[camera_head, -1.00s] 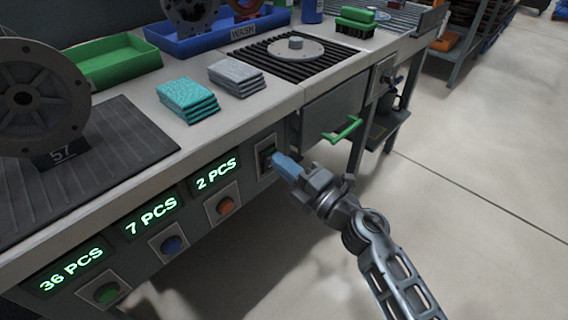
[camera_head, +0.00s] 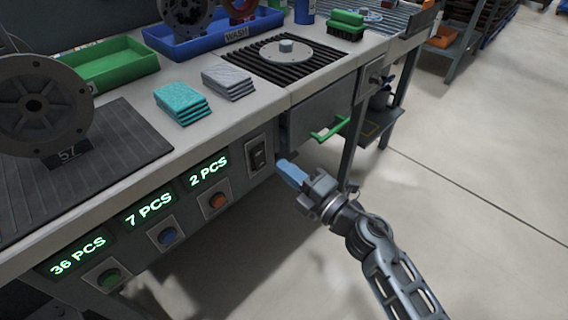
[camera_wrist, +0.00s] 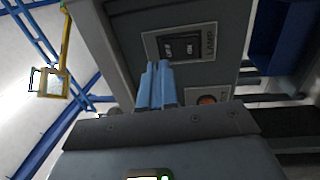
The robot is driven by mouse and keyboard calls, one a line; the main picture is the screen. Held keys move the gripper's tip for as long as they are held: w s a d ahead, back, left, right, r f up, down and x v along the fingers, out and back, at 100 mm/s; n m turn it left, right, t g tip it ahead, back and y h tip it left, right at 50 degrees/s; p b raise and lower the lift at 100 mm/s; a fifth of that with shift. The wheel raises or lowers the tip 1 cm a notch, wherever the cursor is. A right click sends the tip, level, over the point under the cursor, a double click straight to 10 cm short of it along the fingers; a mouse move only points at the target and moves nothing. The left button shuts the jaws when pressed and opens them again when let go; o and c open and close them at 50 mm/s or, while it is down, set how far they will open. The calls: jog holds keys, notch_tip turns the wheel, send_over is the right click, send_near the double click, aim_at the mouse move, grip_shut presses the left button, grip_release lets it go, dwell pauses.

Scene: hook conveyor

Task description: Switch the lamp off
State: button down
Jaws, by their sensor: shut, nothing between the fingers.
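The lamp switch (camera_head: 258,154) is a black rocker in a pale plate on the bench's front panel, right of the displays. In the wrist view the lamp switch (camera_wrist: 181,46) shows its two halves marked OFF and ON, with LAMP printed beside it. My gripper (camera_head: 282,165) has blue fingers, shut and empty. It is just right of and slightly below the switch in the head view, apart from it. In the wrist view my gripper (camera_wrist: 156,68) points at the panel, its tips near the OFF half. The lamp itself cannot be made out.
An orange button (camera_head: 217,201), a blue button (camera_head: 168,236) and a green button (camera_head: 109,277) sit along the same panel under lit displays. A green drawer handle (camera_head: 332,129) sticks out to the right of the switch. The floor in front is clear.

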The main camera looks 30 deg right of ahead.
jog(key=s+d+r+p, duration=0.1)
jog(key=s+d, duration=0.1)
jog(key=s, duration=0.6)
jog(key=shift+d+r, duration=0.15)
jog(key=shift+d, duration=0.15)
jog(key=shift+s, duration=0.1)
jog(key=s+a+r+m+g+h, duration=0.1)
jog(key=s+r+m+g+h, duration=0.15)
jog(key=s+m, duration=1.1)
jog(key=s+a+r+m+g+h, duration=0.15)
jog(key=s+r+m+h, duration=0.45)
jog(key=s, duration=1.2)
notch_tip(320, 180, up, 12)
jog(key=m+y+p, duration=0.2)
jog(key=p, duration=1.2)
jog(key=shift+w+p, duration=0.3)
jog(key=shift+p, duration=0.05)
